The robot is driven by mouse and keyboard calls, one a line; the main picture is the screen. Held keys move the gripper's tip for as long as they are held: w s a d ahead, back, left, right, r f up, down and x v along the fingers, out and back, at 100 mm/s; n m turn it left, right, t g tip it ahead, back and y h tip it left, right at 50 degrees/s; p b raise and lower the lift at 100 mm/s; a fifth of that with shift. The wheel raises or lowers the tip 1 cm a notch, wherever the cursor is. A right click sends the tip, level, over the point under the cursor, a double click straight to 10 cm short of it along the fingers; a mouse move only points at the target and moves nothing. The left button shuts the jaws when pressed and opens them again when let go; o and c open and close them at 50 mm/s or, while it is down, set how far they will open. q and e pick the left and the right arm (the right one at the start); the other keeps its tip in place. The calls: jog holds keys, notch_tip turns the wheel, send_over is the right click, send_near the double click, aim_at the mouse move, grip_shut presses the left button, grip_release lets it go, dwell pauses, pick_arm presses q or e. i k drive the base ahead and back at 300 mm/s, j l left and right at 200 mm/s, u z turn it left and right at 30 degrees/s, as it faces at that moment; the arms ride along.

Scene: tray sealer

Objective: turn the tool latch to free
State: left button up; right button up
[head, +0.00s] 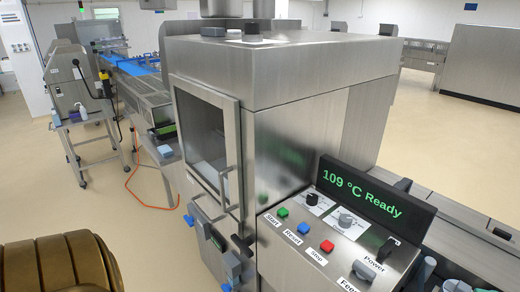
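The tray sealer (290,150) is a large steel machine in the middle of the head view. Its front has a framed window door (208,140) with a bar handle. Below the door is a drawer-like front (205,240) with a blue knob (189,220) at its left. At its right are a dark lever-like part (243,245) and a blue part (232,264). No label shows which of these is the tool latch, and its setting cannot be read. Neither gripper is in view.
The control panel (325,236) has green, blue and red buttons, knobs and a display (362,200) reading "109 °C Ready". A conveyor line (140,80) stands behind left, with an orange cable (150,205) on the floor. A ribbed brown shape fills the lower left corner. Floor at left is open.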

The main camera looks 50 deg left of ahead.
aim_at(243, 245)
jog(key=u, duration=1.55)
